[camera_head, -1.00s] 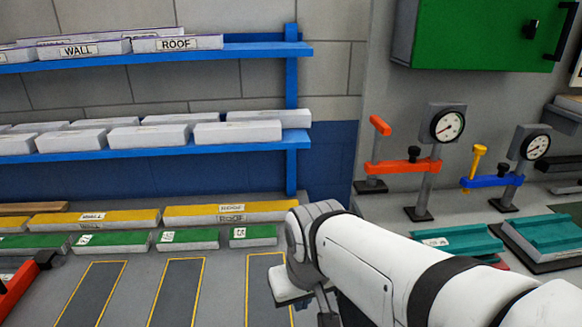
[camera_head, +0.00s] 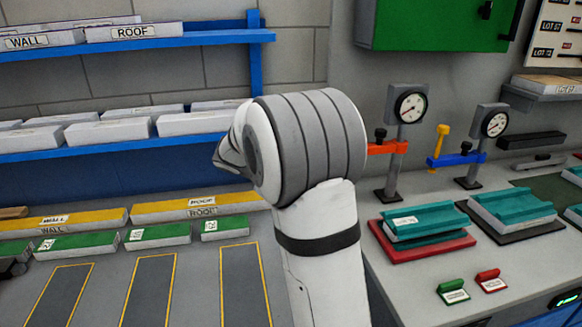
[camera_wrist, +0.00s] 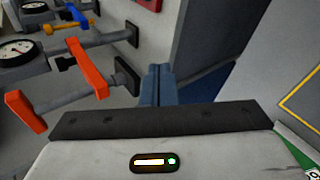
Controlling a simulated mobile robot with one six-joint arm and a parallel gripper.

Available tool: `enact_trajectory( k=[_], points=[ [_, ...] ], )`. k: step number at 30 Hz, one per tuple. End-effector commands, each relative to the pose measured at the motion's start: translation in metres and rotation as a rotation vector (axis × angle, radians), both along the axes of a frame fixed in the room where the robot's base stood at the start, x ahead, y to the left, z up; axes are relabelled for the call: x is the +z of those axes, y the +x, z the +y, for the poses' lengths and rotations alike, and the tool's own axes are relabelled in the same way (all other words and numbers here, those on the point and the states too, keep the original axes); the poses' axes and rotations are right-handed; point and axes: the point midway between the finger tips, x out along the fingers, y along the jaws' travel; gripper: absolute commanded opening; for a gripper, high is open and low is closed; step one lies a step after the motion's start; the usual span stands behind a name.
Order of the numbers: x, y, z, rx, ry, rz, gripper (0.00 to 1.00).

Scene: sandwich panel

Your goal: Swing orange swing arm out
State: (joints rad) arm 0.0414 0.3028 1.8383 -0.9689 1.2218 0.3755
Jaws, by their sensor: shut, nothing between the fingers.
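The orange swing arm (camera_head: 387,147) shows only its post end in the head view; my own arm hides the rest. In the wrist view the orange swing arm (camera_wrist: 87,68) shows whole, reaching from its grey post toward the camera. Its orange T-handle (camera_wrist: 25,112) and spindle cross its free end, with a black foot (camera_wrist: 128,75) below. My gripper (camera_wrist: 157,68) is shut and empty, its fingertips a little apart from the arm and foot. In the head view the gripper is hidden behind my arm.
A second clamp has a blue arm (camera_head: 457,159) and yellow handle (camera_head: 440,143). Teal blocks (camera_head: 417,221) lie on a red tray (camera_head: 440,247) in front. Blue shelves (camera_head: 110,145) with white panels stand left. A green cabinet (camera_head: 435,25) hangs above.

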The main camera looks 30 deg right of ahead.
Motion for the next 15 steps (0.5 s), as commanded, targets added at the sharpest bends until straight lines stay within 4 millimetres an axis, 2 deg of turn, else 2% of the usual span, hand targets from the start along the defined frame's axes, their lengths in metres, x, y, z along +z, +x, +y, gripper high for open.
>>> enact_trajectory(
  k=[1,3,9,12,15],
  points=[
    [-0.01,0.023,-0.01,0.003,-0.071,0.01,0.0],
    [-0.016,0.053,-0.023,0.009,-0.179,0.005,0.0],
    [-0.037,0.128,-0.047,0.044,-0.461,-0.034,0.0],
    [-0.046,0.153,-0.052,0.064,-0.564,-0.059,0.0],
    [-0.053,0.17,-0.054,0.08,-0.633,-0.081,0.0]
  ],
)
